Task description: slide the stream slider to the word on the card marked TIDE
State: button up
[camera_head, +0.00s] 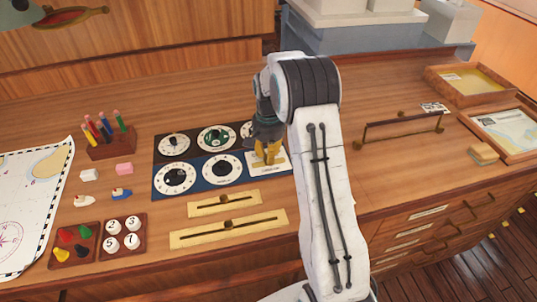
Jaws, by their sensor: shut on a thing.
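Two brass slider plates lie at the desk's front: a shorter upper one (245,201) and a longer lower one (195,238). Each has a slot and a small dark knob, the upper knob (226,198) and the lower knob (227,226), both near mid-slot. I cannot read which is the stream slider. My gripper (268,158) points down over the right end of the dial panel, its yellowish fingers shut on a pale card (257,170). The card's wording is too small to read, and my fingers cover part of it. Another small card (435,108) with dark print lies at the right, also unreadable.
The dial panel (199,189) carries several round dials; my arm hides its right part. A rail (404,125) stands to the right, beside wooden trays (430,86). At left are a pencil holder (111,147), erasers, a chart (25,200) and piece trays. Desk around the sliders is clear.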

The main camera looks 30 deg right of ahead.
aim_at(257, 165)
grip_shut()
jog(key=shift+w+a, duration=0.15)
jog(key=shift+a, duration=0.75)
jog(key=shift+w+a, duration=0.15)
jog(key=shift+a, duration=0.75)
jog(key=o, duration=0.9)
grip_release()
jog(key=shift+d, duration=0.1)
notch_tip(257, 165, up, 12)
